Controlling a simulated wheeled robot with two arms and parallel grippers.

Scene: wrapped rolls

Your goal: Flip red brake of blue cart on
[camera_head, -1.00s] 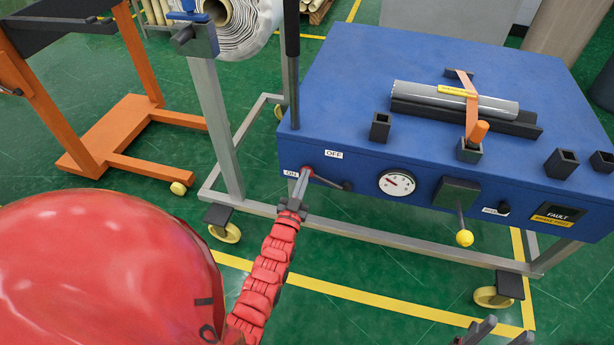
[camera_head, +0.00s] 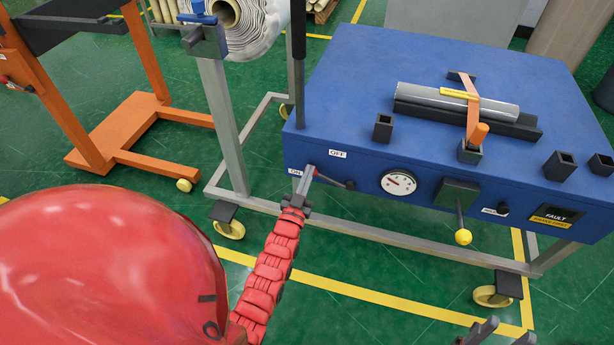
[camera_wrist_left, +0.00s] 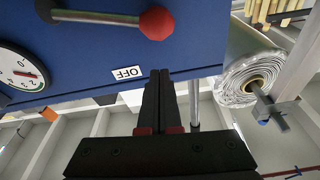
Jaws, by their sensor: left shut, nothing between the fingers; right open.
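In the left wrist view the red knob (camera_wrist_left: 157,22) shows clearly, with the OFF label (camera_wrist_left: 127,73) upside down nearby. My left gripper (camera_head: 308,175) is shut and empty near the knob, partly covering it in the head view; contact is unclear. My right gripper (camera_head: 495,330) is open at the bottom edge, mostly cut off.
A dial (camera_head: 398,183) and a yellow-knobbed lever (camera_head: 462,237) are on the cart's front, right of the brake. A grey roll (camera_head: 440,97) lies on top. A black post (camera_head: 296,60) rises at the left corner. An orange cart (camera_head: 110,140) stands at the left.

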